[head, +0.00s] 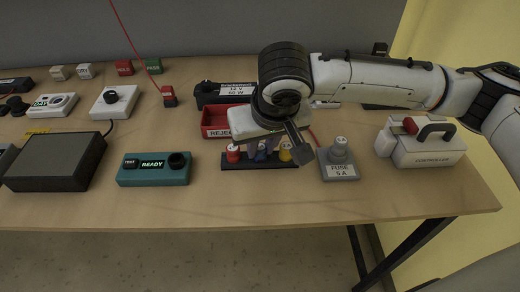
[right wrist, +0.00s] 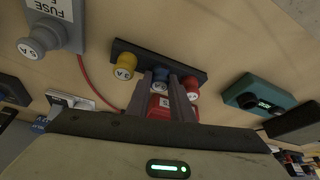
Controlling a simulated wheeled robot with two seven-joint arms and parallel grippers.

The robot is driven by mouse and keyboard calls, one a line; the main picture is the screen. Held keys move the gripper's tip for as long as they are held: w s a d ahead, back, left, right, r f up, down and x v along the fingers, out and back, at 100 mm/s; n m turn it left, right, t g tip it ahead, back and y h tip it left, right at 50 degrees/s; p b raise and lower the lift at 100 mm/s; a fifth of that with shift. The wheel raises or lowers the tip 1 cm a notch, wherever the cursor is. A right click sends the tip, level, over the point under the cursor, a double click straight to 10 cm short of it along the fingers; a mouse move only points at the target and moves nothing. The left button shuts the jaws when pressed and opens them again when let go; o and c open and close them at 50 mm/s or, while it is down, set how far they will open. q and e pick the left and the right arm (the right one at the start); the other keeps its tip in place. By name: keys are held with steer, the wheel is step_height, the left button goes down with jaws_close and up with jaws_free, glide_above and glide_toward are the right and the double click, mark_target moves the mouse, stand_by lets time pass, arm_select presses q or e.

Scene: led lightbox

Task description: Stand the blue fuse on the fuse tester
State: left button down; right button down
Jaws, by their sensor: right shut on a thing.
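The blue fuse (right wrist: 160,75) shows between the fingers of my right gripper (right wrist: 168,82) in the right wrist view. The gripper is shut on it, at the middle of the dark fuse rack (head: 259,166). The gripper (head: 265,148) hides most of the blue fuse in the head view. A red fuse (head: 233,153) and a yellow fuse (head: 285,152) stand at either side in the rack. I cannot tell whether the blue fuse is clear of its slot. The fuse tester is a teal box (head: 150,178) with a lit READY screen and a black round socket (head: 177,161). My left gripper is out of view.
A grey FUSE 5 A block (head: 341,172) stands right of the rack, with the white controller (head: 430,150) farther right. A red REJECT tray (head: 216,132) is behind the rack. A dark panel (head: 55,165) lies left of the tester. The table front is clear.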

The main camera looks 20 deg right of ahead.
mark_target(261, 149)
steer(key=shift+r, duration=0.1)
step_height(261, 149, up, 10)
stand_by(0.4)
steer(key=c, duration=2.4)
jaws_free()
jaws_close()
steer(key=shift+p, duration=0.4)
steer(key=shift+r+p, duration=1.2)
steer(key=shift+p, duration=0.1)
